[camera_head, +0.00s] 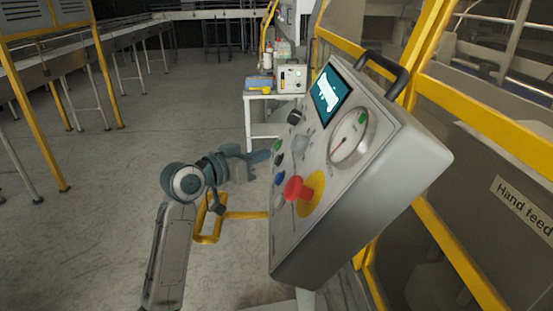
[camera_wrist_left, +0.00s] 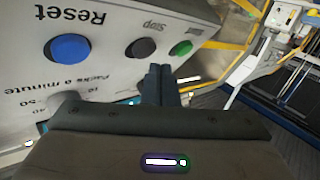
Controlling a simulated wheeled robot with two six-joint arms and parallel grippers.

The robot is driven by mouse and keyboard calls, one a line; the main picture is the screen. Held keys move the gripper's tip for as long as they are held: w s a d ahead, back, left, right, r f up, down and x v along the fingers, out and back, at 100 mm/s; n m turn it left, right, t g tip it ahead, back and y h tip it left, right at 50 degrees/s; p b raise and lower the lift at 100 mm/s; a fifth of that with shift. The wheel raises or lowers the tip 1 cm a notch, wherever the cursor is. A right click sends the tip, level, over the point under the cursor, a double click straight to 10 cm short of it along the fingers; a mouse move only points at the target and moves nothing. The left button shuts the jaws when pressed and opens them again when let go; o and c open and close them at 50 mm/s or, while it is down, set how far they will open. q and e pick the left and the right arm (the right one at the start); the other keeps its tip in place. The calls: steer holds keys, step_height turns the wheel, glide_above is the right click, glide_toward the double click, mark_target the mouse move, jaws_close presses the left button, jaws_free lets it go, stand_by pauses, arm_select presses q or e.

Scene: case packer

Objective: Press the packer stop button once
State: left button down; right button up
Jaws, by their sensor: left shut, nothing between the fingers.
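The grey control box (camera_head: 370,190) stands tilted on the right in the head view. Its black button, labelled Stop, shows in the left wrist view (camera_wrist_left: 142,48), between a blue button labelled Reset (camera_wrist_left: 68,48) and a green button (camera_wrist_left: 181,48). The black button is also on the panel's left side in the head view (camera_head: 279,159). My left gripper (camera_head: 266,156) is shut and empty, pointing at this button column. Its fingertips (camera_wrist_left: 160,70) appear close to the black button, slightly toward the green one; I cannot tell whether they touch. My right gripper is out of view.
A red mushroom button on a yellow plate (camera_head: 313,190) sits lower on the panel, near a round gauge (camera_head: 352,136) and a screen (camera_head: 329,95). Yellow guard frames (camera_head: 490,125) stand behind the box. Open floor (camera_head: 110,210) lies to the left.

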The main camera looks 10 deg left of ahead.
arm_select(q)
steer(key=a, duration=0.1)
steer(key=a+r+p, duration=0.1)
steer(key=s+a+r, duration=0.1)
steer(key=a, duration=0.1)
steer(key=shift+a+r, duration=0.1)
steer(key=shift+r, duration=0.15)
stand_by(0.6)
